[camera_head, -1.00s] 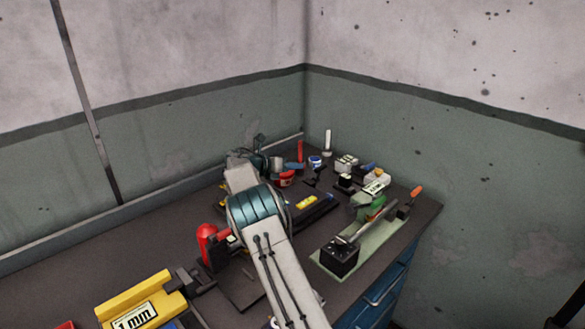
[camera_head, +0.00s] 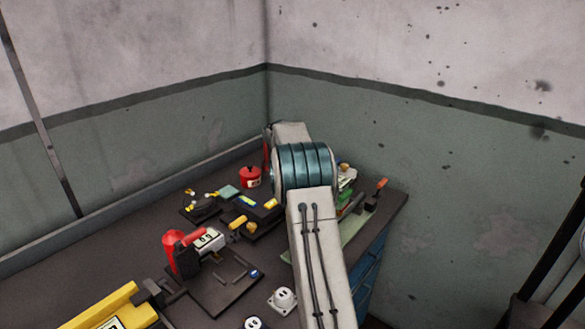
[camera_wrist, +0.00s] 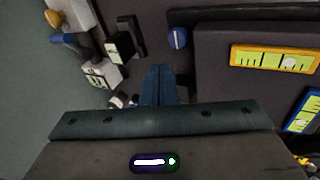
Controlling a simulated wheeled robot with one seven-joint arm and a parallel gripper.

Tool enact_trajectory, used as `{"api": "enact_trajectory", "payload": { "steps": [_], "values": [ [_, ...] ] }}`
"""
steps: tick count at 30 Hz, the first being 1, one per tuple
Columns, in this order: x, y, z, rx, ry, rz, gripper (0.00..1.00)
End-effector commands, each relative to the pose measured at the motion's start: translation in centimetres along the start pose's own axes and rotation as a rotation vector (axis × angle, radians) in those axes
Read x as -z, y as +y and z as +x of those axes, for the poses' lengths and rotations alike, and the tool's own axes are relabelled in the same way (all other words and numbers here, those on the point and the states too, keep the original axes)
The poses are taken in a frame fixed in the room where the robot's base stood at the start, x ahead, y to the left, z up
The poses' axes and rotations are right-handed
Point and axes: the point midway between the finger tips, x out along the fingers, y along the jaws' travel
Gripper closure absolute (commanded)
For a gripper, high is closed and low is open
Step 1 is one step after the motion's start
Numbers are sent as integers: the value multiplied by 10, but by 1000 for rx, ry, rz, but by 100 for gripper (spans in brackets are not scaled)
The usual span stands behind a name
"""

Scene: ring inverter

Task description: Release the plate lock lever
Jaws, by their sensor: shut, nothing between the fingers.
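No part is clearly recognisable as the plate lock lever. A red-handled fixture (camera_head: 172,250) stands on the bench at the left. An orange-tipped handle (camera_head: 381,184) shows at the far right, by a pale green plate (camera_head: 357,238) partly hidden behind my arm. My gripper (camera_wrist: 161,75) shows in the wrist view, its dark blue fingers together and empty. Its tips point toward a dark gap between a dark panel (camera_wrist: 212,70) on the right and a black block with a white label (camera_wrist: 120,46) on the left. In the head view my gripper is hidden behind my arm.
A blue round knob (camera_wrist: 177,38) lies just beyond the fingertips. A white box (camera_wrist: 100,76) is close on their left. A red pot (camera_head: 250,177) stands at the back of the bench. Walls meet in the corner behind.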

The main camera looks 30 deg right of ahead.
Motion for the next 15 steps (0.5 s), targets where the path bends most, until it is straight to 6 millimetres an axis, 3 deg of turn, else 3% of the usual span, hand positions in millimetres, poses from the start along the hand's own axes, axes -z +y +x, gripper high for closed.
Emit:
{"api": "enact_trajectory", "payload": {
  "steps": [9, 15],
  "values": [
    [-20, 27, -31, 181, 155, 825, 100],
    [-28, 41, -52, 293, 208, 1242, 100]
  ]
}}
